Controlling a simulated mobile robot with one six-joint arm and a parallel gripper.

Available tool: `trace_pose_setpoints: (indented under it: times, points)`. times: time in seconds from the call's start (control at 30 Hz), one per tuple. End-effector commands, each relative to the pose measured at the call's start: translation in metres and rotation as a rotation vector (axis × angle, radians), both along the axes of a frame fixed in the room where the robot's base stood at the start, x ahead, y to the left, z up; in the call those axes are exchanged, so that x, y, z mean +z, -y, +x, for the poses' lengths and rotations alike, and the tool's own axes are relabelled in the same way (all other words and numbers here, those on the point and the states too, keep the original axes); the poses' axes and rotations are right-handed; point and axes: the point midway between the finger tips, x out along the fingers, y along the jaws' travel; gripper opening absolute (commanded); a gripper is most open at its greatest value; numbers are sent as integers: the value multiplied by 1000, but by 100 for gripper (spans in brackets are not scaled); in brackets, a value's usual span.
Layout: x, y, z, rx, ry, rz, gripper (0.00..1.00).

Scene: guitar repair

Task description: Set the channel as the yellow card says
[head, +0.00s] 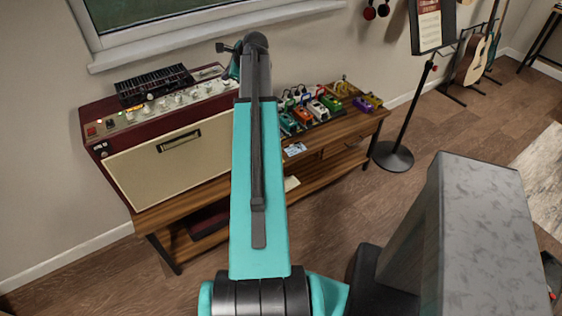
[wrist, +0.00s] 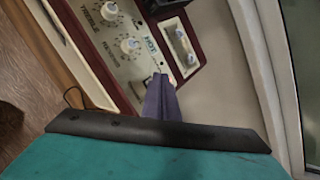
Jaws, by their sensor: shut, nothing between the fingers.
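The amplifier (head: 170,147) has a dark red case, a cream front and a row of pale knobs along its top panel.
The amplifier stands on a wooden bench (head: 340,128) under a window (head: 180,12). Several coloured pedals (head: 317,110) and a small bluish card (head: 295,150) are on its right part. A black box (head: 155,84) sits on the amplifier. A music stand (head: 392,156) and guitars (head: 474,58) stand right.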

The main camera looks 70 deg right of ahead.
Motion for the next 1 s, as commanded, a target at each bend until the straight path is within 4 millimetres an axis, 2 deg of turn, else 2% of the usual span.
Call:
trace_pose_setpoints:
  times: [0.5, 1.0]
  points:
    - [-3, 0, 0, 0, 0, 0, 0]
    - [11, 0, 0, 0, 0, 0, 0]
